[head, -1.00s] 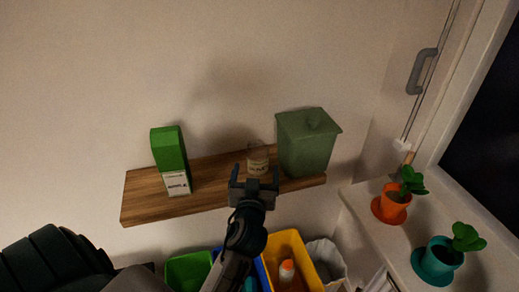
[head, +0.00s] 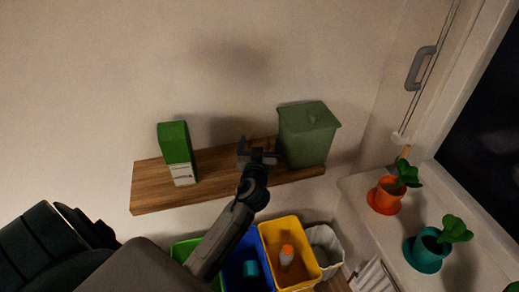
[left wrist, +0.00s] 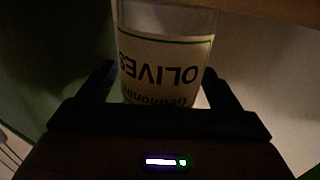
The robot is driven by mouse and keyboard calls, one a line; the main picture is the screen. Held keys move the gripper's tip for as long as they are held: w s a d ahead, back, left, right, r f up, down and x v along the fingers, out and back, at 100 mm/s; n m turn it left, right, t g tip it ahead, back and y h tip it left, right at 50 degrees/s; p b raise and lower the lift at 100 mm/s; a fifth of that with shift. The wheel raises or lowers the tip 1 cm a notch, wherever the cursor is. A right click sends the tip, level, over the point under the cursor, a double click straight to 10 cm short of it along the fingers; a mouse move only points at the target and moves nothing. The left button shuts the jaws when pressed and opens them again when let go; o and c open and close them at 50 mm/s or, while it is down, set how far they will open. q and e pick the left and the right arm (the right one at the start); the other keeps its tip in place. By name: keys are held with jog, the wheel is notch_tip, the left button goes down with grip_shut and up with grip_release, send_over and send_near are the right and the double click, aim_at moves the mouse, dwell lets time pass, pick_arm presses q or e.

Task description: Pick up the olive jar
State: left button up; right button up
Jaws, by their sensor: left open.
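The olive jar (left wrist: 165,60) fills the top middle of the left wrist view. It is clear glass with a pale label reading OLIVES, upside down in the picture. My left gripper (head: 257,150) is open at the wooden shelf (head: 215,168), in front of the jar's place. In the left wrist view its dark fingers (left wrist: 159,72) stand on either side of the jar's label. I cannot tell whether they touch it. In the head view the jar is hidden behind the gripper. My right gripper is not in view.
A green lidded canister (head: 307,135) stands close to the right of my left gripper. A green and white carton (head: 177,152) stands further left on the shelf. Bins, including a yellow one (head: 300,265), sit below. Potted plants (head: 388,195) stand on the sill at right.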

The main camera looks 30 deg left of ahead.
pick_arm(q)
jog(key=c, duration=1.2)
jog(key=shift+r, duration=0.15)
